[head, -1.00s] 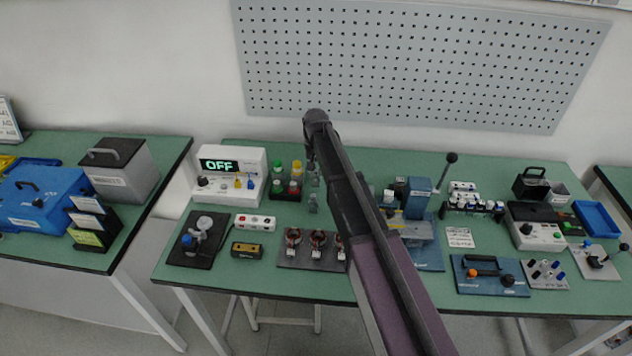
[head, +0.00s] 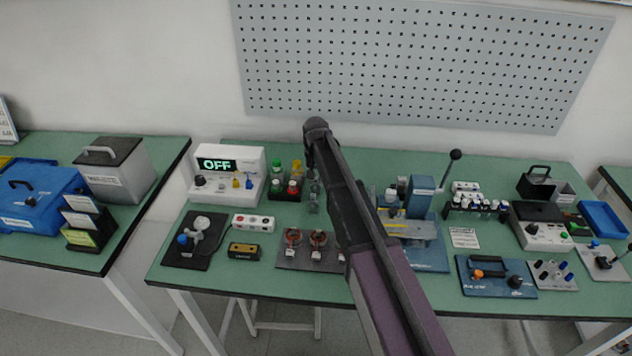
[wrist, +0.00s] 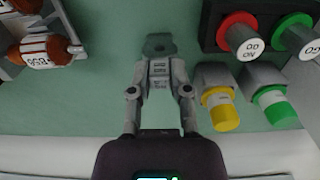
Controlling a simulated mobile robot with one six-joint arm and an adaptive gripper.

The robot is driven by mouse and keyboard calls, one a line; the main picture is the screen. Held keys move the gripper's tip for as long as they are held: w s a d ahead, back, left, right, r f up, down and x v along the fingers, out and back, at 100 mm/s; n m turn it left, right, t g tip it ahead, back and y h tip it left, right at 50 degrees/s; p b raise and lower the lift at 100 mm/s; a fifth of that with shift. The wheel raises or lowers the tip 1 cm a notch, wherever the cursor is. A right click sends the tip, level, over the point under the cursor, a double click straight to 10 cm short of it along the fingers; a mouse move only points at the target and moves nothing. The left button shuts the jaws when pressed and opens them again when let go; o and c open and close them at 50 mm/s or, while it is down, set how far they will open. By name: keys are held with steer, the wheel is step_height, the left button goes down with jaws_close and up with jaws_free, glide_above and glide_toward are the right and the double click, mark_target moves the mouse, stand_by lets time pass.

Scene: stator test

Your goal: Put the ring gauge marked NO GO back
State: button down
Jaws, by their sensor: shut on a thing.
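My gripper (wrist: 159,82) is shut on a small grey piece (wrist: 158,44), seen end-on beyond the fingertips over the green bench. Its marking is not readable. In the head view my gripper (head: 313,188) is right beside the gauge rack, partly hidden by my arm. A red-collared gauge with a white end marked NO GO (wrist: 244,42) stands in a black block (wrist: 212,14), to the right of my gripper in the wrist view. A green-collared one marked GO (wrist: 300,40) stands beside it. A yellow-ended piece (wrist: 221,112) and a green-ended piece (wrist: 275,108) sit on grey blocks nearby.
Copper-wound stators (wrist: 38,50) stand on a dark plate at upper left in the wrist view. A white instrument reading OFF (head: 230,172) stands left of the rack. A blue press (head: 415,205) stands right of my arm.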

steer(key=shift+f, duration=0.15)
steer(key=c, duration=0.6)
jaws_free()
step_height(320, 180, up, 12)
steer(key=p, duration=1.2)
steer(key=shift+r, duration=0.2)
stand_by(0.4)
